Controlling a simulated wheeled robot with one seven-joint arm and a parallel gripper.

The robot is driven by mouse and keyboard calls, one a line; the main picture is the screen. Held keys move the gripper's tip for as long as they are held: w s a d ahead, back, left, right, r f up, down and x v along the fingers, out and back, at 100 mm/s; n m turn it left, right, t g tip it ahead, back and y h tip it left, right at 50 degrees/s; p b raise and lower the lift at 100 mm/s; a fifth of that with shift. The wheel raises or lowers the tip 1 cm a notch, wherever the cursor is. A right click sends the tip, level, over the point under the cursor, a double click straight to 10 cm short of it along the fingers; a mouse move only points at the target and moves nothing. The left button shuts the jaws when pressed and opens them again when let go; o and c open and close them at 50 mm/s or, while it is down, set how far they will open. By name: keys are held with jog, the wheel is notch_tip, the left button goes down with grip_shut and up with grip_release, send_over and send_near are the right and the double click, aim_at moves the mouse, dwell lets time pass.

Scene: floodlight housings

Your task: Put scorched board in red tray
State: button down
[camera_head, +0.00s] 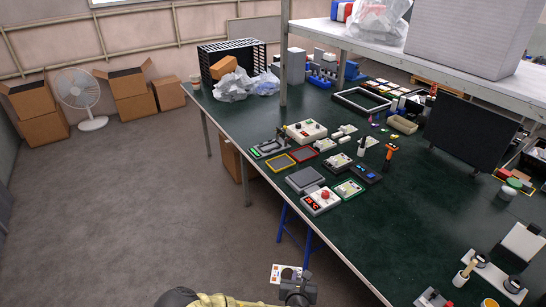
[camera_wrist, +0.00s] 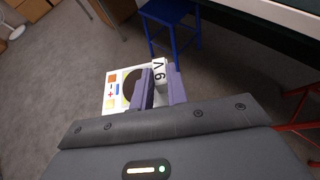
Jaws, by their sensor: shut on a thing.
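A white board (camera_head: 280,272) with coloured patches and a dark round scorch-like spot is held out over the floor, short of the table's front edge. It also shows in the wrist view (camera_wrist: 110,97), with a white block marked 9V between my fingers. My gripper (camera_head: 297,280) is shut on the board at this block; the fingers (camera_wrist: 161,84) hide part of it. The red tray (camera_head: 304,153) is a flat, red-rimmed, dark square on the green table, well beyond my gripper. It looks empty.
A yellow-rimmed tray (camera_head: 279,162) lies left of the red one. A grey plate (camera_head: 305,179), a unit with a red button (camera_head: 322,200) and a green-edged board (camera_head: 348,189) lie nearer on the table (camera_head: 380,235). A blue stool (camera_wrist: 172,22) stands below. A dark monitor (camera_head: 468,132) stands right.

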jog(key=d+r+n+y, duration=0.1)
jog(key=d+r+y, duration=0.1)
jog(key=d+r, duration=0.2)
jog(key=shift+w+d+r+n+p, duration=0.25)
jog(key=shift+d+p, duration=0.2)
jog(key=shift+d, duration=0.95)
jog(key=shift+w+f, duration=0.1)
jog(key=shift+w, duration=0.05)
jog(key=shift+d, duration=0.1)
dwell(0.5)
